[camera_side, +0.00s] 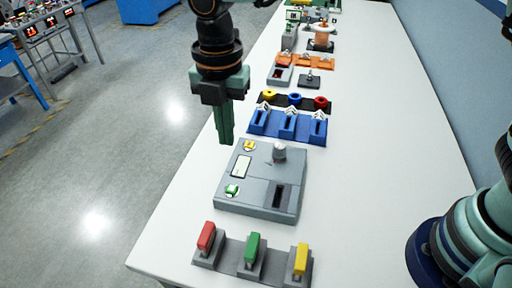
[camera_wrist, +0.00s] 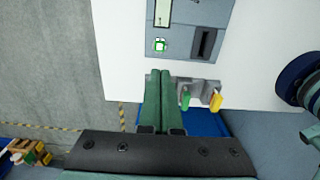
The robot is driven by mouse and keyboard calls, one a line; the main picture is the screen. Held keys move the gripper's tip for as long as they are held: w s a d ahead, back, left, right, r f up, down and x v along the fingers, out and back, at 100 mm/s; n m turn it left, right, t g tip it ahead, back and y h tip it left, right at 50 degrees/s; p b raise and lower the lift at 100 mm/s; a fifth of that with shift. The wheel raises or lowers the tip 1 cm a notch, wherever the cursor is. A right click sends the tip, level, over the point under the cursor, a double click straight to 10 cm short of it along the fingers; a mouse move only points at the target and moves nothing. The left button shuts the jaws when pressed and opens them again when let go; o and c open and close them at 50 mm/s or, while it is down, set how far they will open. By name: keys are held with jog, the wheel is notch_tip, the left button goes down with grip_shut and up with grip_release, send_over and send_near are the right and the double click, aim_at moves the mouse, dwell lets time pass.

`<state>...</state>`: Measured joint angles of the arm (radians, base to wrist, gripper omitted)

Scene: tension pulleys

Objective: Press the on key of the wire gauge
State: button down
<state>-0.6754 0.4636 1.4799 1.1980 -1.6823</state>
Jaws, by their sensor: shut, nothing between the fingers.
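Which key is the on key cannot be read. My gripper (camera_side: 225,142) is shut and empty, pointing down, and appears above the yellow-key side of the gauge. In the wrist view the shut fingers (camera_wrist: 159,73) appear below the green key (camera_wrist: 160,45) in the picture, apart from it. Part of the gauge (camera_wrist: 206,14) is cut off at the top edge there.
A grey rack with red (camera_side: 206,237), green (camera_side: 252,248) and yellow (camera_side: 301,260) handles stands near the front edge. Blue slotted holders (camera_side: 288,126) stand behind the gauge, with coloured rings (camera_side: 295,98) beyond. White table is clear right of the gauge.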

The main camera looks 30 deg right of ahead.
aim_at(233, 189)
notch_tip(233, 189, down, 14)
jog(key=shift+r, duration=0.25)
dwell(0.4)
jog(key=shift+s+d+f, duration=0.1)
jog(key=shift+f, duration=0.95)
jog(key=shift+r, duration=0.15)
notch_tip(233, 189, up, 15)
jog(key=shift+w+a, duration=0.3)
jog(key=shift+w, duration=0.05)
